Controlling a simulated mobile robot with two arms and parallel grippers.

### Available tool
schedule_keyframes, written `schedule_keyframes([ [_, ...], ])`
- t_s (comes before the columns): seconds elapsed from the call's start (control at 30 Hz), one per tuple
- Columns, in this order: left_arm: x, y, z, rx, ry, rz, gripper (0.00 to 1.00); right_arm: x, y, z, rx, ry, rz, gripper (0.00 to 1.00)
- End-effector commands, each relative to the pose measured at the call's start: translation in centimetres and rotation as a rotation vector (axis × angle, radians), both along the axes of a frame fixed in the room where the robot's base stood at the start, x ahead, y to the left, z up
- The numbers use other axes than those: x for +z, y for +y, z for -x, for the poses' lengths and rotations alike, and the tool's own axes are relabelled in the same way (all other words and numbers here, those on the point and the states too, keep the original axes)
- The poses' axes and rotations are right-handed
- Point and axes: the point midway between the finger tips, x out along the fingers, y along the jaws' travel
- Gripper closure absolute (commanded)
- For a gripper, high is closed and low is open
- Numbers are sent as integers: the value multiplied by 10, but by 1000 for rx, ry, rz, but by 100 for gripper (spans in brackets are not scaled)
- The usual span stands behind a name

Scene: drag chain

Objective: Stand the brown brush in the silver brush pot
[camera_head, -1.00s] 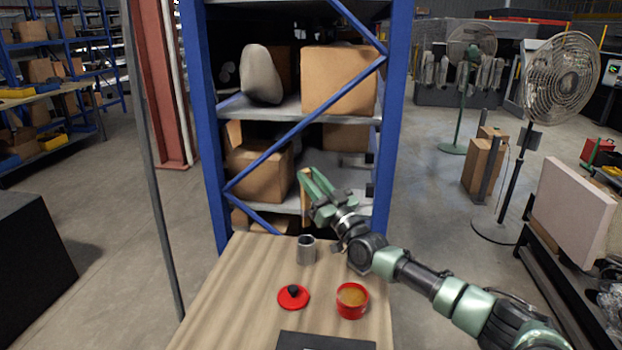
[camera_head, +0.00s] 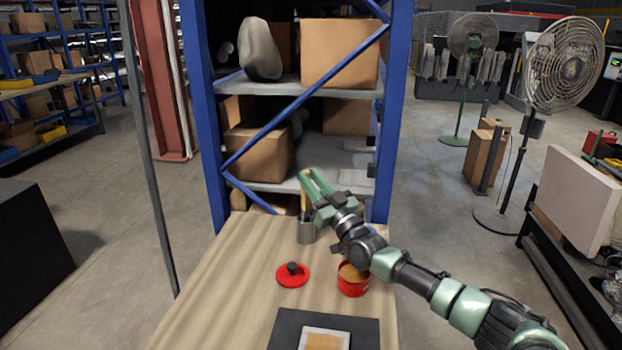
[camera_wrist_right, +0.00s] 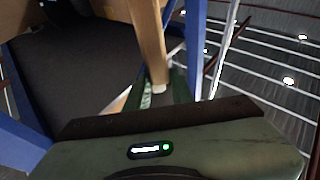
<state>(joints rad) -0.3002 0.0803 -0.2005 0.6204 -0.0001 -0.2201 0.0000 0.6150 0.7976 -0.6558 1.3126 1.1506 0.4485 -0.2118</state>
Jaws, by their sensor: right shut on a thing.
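The silver brush pot (camera_head: 306,232) stands upright at the far end of the wooden table. My right gripper (camera_head: 305,182) is shut on the brown brush (camera_head: 304,201) directly above the pot. The brush hangs roughly upright, its dark lower end at the pot's mouth; I cannot tell how far it is inside. In the right wrist view the brush's light-brown shaft (camera_wrist_right: 148,40) rises between the fingers. My left gripper is not in view.
On the table (camera_head: 235,270) are a red lid with a black knob (camera_head: 292,274), a red pot with brown contents (camera_head: 353,280), partly behind my arm, and a dark board (camera_head: 290,325) at the near edge. A blue shelf rack (camera_head: 205,130) with boxes stands right behind the table.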

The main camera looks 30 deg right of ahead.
Motion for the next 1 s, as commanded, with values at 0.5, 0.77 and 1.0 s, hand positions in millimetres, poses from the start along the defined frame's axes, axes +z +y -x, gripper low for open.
schedule_keyframes([
  [0.5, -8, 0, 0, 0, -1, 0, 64, -10, 0, 0, 0, -1, 1, 72],
  [0.77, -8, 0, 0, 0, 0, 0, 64, -10, 0, 0, 0, 0, 1, 52],
  [1.0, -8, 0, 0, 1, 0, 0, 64, -4, 0, 0, -1, -1, -1, 52],
])
